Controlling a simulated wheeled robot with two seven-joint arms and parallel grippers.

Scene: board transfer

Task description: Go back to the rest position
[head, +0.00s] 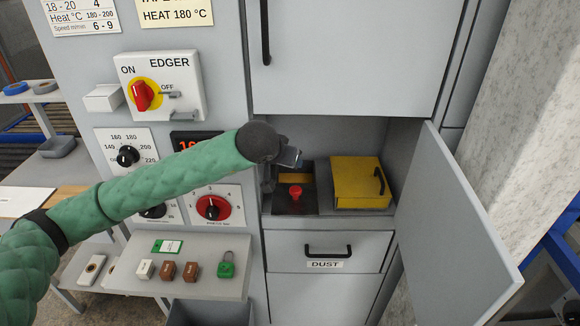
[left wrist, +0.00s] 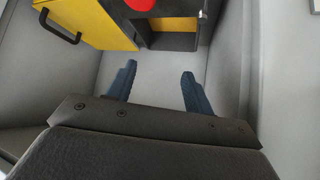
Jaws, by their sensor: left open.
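My left arm reaches in from the left in the head view, with its gripper (head: 282,172) at the open compartment of the grey cabinet. In the left wrist view the two blue fingers (left wrist: 157,88) are apart with nothing between them. Beyond the fingers is a dark unit (head: 294,207) with a red knob (head: 295,192). The knob also shows at the top of the left wrist view (left wrist: 140,4). A yellow box (head: 357,182) with a black handle stands to the right of the dark unit. My right gripper is in neither view.
The compartment door (head: 456,232) stands open to the right. A drawer labelled DUST (head: 328,250) is below. Left of it, a shelf (head: 190,279) holds a green tag, small blocks and a green padlock (head: 226,266). The EDGER switch (head: 141,96) is on the panel.

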